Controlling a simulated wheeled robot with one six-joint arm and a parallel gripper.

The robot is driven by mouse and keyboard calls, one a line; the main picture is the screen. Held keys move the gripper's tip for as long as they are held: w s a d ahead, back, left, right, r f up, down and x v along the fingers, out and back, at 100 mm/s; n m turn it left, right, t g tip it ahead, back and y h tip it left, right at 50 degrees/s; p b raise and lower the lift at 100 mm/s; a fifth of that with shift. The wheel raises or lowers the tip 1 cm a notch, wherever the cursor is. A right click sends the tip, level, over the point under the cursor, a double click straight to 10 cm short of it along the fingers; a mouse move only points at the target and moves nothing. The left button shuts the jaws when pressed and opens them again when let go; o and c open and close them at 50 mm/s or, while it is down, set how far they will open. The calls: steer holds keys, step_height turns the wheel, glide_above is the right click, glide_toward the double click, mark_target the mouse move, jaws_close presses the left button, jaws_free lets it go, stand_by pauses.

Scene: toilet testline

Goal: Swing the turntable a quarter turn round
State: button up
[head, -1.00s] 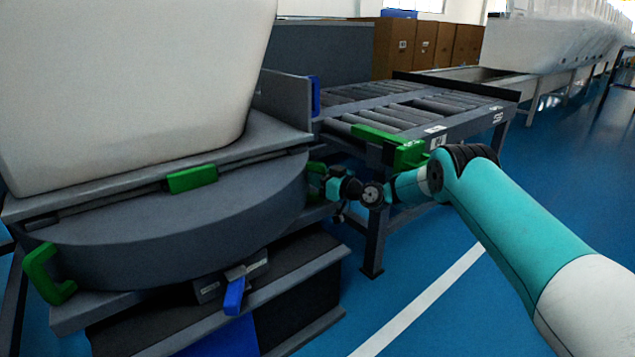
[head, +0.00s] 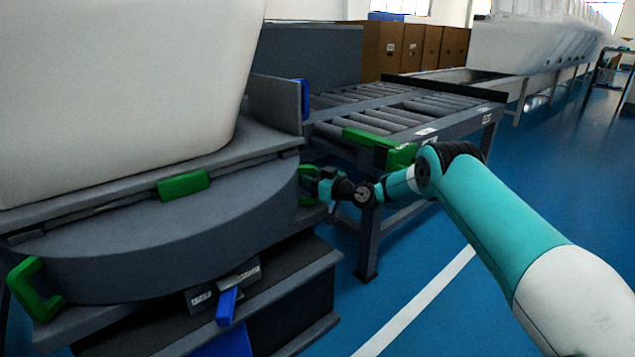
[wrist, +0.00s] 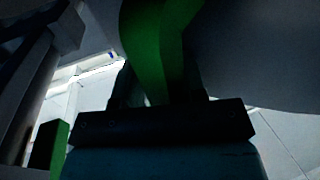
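The turntable (head: 170,235) is a thick grey round disc at the left of the head view. A large white ceramic piece (head: 110,90) stands on top of it. One green handle (head: 35,290) is on its left rim. Another green handle (head: 306,184) is on its right rim, partly hidden by my gripper (head: 312,187). In the wrist view that green handle (wrist: 155,50) runs down between my gripper's dark fingers (wrist: 160,95), which look closed on it. A blue lever (head: 227,307) hangs below the disc's front.
A roller conveyor (head: 400,112) with a green block (head: 380,145) on its near end stands just right of the turntable, close behind my gripper. Brown boxes (head: 383,50) stand at the back. Blue floor (head: 540,190) lies open to the right.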

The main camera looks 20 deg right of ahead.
steer(key=p+v, duration=0.6)
steer(key=v, duration=1.1)
steer(key=shift+s+d, duration=0.15)
steer(key=shift+r, duration=0.1)
steer(key=s+a+r+n+g+p, duration=0.2)
steer(key=s+a+r+g, duration=0.35)
steer(key=a+r, duration=0.45)
steer(key=s+a+r+n+g+p, duration=0.1)
steer(key=s+a+r+g, duration=0.4)
steer(key=s+a+r, duration=0.35)
steer(key=s+r+m+g+h+p, duration=0.1)
steer(key=s+r+m+g+h, duration=0.2)
steer(key=s, duration=1)
steer(key=s+r+g+h+p, duration=0.15)
steer(key=s+r+h, duration=0.25)
steer(key=s, duration=0.9)
step_height(320, 180, up, 38)
steer(key=p, duration=3.8)
steer(key=shift+a+r+t, duration=0.15)
steer(key=shift+a+t, duration=0.05)
steer(key=shift+t, duration=0.1)
